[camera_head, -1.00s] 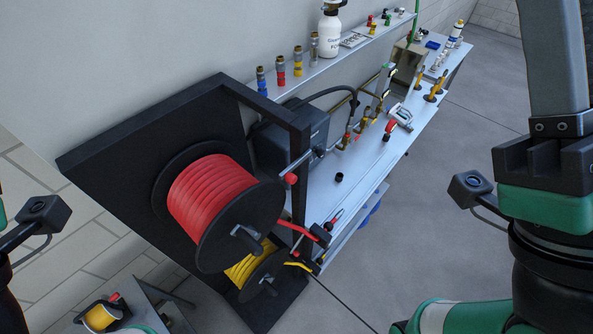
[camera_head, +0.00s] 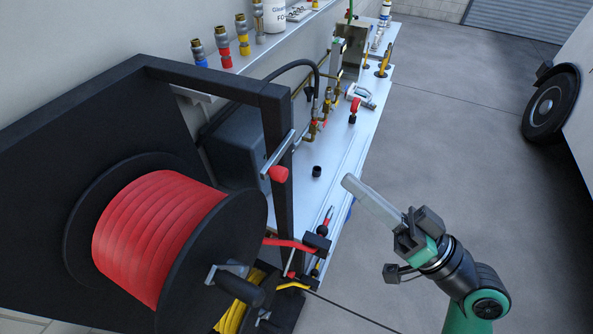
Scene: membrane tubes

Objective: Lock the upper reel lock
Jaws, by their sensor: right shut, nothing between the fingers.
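The upper reel (camera_head: 160,235) carries red hose between black discs and has a crank handle (camera_head: 238,284) on its front disc. What looks like the upper reel lock (camera_head: 278,173), a metal bar with a red knob, sits on the black frame post right of the reel. My right gripper (camera_head: 352,186) is shut and empty, its long grey fingers pointing up and left. It is right of the lock and apart from it, over the bench's front edge in the picture. My left gripper is out of view.
A lower reel with yellow hose (camera_head: 232,312) is partly hidden below. The red hose end (camera_head: 290,243) sticks out through a black guide (camera_head: 317,243). The white bench (camera_head: 330,215) holds valves and fittings. Open floor (camera_head: 450,130) lies to the right.

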